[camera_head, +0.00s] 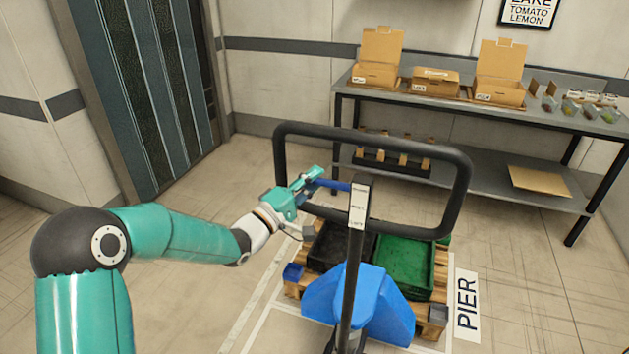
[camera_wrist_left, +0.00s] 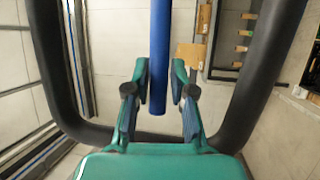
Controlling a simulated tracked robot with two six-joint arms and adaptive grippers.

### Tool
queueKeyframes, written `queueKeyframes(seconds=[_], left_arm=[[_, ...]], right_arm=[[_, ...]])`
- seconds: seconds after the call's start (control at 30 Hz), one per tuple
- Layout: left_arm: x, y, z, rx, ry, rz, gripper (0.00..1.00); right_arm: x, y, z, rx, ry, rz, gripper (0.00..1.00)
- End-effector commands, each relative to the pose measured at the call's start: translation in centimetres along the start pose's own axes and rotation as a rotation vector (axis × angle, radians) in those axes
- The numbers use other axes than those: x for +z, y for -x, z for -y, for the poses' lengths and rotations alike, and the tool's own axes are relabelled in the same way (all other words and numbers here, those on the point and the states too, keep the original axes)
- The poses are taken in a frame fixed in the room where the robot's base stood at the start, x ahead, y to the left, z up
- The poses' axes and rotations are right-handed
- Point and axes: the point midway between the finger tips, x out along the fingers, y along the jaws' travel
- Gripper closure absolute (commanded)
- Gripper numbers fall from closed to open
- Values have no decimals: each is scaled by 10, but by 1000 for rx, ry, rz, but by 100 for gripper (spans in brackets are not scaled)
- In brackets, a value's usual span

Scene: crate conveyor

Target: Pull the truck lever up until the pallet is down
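The truck lever (camera_head: 335,185) is a blue bar that sticks out to the left from the handle post, inside the black handle loop (camera_head: 458,195). My left gripper (camera_head: 313,180) is at the lever's free end. In the left wrist view the lever (camera_wrist_left: 159,50) runs between the two fingers of my left gripper (camera_wrist_left: 160,80), with a gap on each side, so it is open around the lever. The wooden pallet (camera_head: 437,328) sits behind the truck's blue body (camera_head: 360,298); I cannot tell whether it touches the floor. My right gripper is not in view.
A black crate (camera_head: 318,262) and a green crate (camera_head: 427,285) stand on the pallet. A PIER sign (camera_head: 467,305) lies on the floor beside it. A grey bench (camera_head: 450,103) with cardboard boxes stands behind. The floor to the left is free.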

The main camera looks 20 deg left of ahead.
Motion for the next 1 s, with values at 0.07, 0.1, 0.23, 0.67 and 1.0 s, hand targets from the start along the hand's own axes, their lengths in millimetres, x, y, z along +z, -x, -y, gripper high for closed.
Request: queueKeyframes(seconds=[0.07,0.1,0.23,0.67,1.0], left_arm=[[0,0,0,0,0,0,95],[0,0,0,0,0,0,100],[0,0,0,-1,0,0,100],[0,-5,-24,-73,-183,39,100],[5,-10,-38,-163,-385,85,100]], right_arm=[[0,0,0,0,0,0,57],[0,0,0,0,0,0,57],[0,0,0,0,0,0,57],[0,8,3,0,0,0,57],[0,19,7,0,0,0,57]])
